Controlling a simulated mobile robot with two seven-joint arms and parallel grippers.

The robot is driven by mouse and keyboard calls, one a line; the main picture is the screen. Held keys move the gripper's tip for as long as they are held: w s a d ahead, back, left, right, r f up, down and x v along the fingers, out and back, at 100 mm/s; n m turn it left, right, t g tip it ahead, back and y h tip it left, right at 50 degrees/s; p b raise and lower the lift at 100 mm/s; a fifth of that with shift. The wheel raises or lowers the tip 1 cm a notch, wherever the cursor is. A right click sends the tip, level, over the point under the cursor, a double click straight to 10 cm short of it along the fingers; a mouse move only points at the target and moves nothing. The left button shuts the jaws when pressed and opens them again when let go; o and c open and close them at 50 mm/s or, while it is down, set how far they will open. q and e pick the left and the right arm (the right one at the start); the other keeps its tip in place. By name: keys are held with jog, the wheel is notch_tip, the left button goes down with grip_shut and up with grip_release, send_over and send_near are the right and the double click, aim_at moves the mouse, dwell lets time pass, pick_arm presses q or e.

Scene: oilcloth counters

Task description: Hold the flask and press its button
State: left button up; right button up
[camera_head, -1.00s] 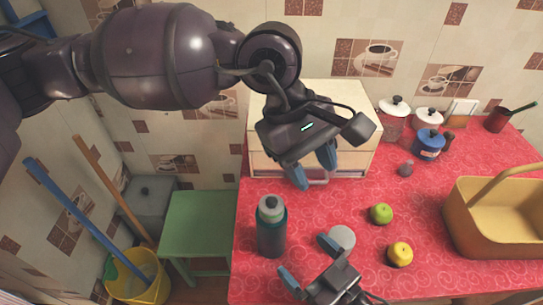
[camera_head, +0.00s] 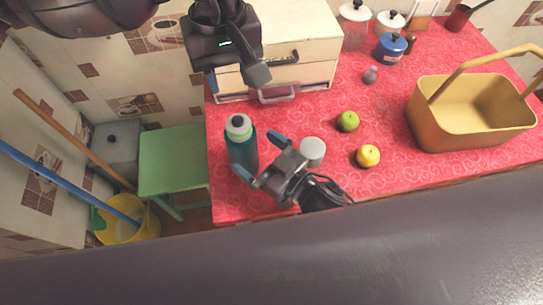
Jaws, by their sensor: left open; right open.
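The flask (camera_head: 243,154) is a teal bottle with a pale green lid, standing upright near the counter's left edge. A dark round button (camera_head: 238,120) shows on top of its lid. My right gripper (camera_head: 260,155) is open, its blue fingers pointing left toward the flask's right side. One finger is behind and one in front of the flask's side in the picture; I cannot tell whether they touch it. My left gripper (camera_head: 236,76) is higher up, in front of the white drawer box, apart from the flask and empty; its fingers are partly hidden.
Right of the flask are a grey-white round lid-like thing (camera_head: 312,151), a green apple (camera_head: 347,121), a yellow fruit (camera_head: 368,156) and a yellow basket (camera_head: 470,135). The drawer box (camera_head: 300,45) stands behind. A green stool (camera_head: 173,165) is left of the counter.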

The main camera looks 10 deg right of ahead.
aim_at(242, 142)
jog(key=shift+x, duration=2.45)
jog(key=c, duration=1.4)
pick_arm(q)
grip_shut()
